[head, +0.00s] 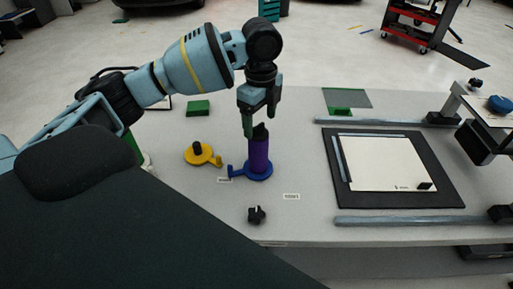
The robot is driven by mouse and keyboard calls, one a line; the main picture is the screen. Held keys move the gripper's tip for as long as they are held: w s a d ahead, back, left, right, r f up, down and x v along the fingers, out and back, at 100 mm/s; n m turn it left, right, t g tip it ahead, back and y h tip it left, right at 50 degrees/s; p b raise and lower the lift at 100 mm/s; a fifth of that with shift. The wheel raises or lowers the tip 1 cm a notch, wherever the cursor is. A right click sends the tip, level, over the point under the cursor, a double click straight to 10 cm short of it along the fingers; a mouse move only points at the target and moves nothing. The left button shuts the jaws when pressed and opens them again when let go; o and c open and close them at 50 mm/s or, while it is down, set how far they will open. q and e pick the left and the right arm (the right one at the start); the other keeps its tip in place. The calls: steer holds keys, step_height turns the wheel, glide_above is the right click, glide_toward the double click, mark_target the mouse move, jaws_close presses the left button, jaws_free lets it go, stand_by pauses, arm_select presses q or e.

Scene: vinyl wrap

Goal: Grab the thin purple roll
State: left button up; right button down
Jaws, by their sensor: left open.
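The thin purple roll (259,157) stands upright on a blue holder (258,171) in the middle of the table, with a black core poking out of its top. My left gripper (260,118) points down just above the roll, its two dark fingers apart. The fingertips are about level with the black core; whether they touch it cannot be told. My right gripper is not in view.
A yellow holder (197,154) with a black post stands left of the roll. A black knob (257,214) lies in front. A framed white panel (386,163) between grey rails lies to the right. A green block (198,107) sits behind.

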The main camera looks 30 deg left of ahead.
mark_target(259, 132)
arm_select(q)
steer(key=shift+s+d+f, duration=0.1)
steer(key=shift+f, duration=0.5)
steer(key=shift+a+f, duration=0.15)
steer(key=shift+f, duration=1.5)
steer(key=shift+a+f, duration=0.15)
steer(key=shift+f, duration=1.5)
steer(key=shift+c, duration=0.2)
steer(key=c, duration=1.1)
steer(key=shift+w+r, duration=0.2)
steer(key=shift+r, duration=4.9)
